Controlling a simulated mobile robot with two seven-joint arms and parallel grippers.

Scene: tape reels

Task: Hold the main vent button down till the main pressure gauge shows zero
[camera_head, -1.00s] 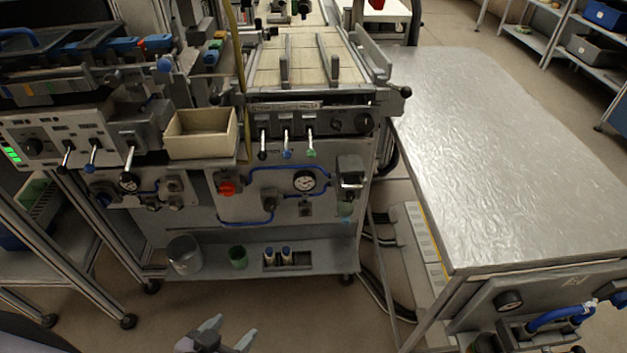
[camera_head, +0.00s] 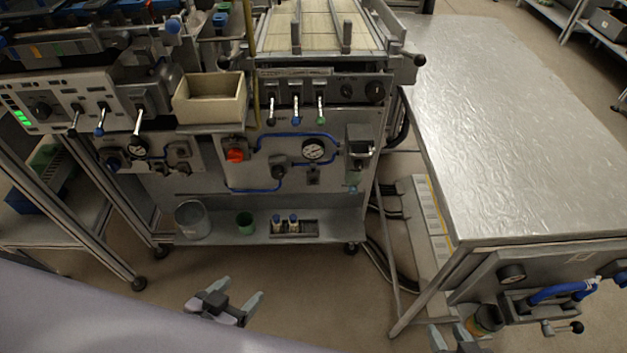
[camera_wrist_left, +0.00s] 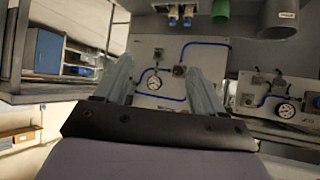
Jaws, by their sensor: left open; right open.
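A white round gauge (camera_head: 314,149) sits on the middle panel, joined by blue tubing. A second gauge (camera_head: 137,147) is on the panel to its left. I cannot read the needles or labels, so I cannot tell which is the main one. A small dark fitting (camera_head: 313,174) is below the middle gauge; I cannot tell if it is the vent button. My left gripper (camera_head: 242,291) is open and empty, low in front of the bench. In the left wrist view the middle gauge (camera_wrist_left: 154,83) shows between its fingers, beyond them. My right gripper (camera_head: 451,336) is open at the bottom edge, partly cut off.
An orange-red knob (camera_head: 235,155) and a dark round fitting (camera_head: 279,171) are on the middle panel. Several levers stand above it. A cream bin (camera_head: 210,101) is upper left. A metal-topped table (camera_head: 520,130) fills the right. Floor in front of the bench is clear.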

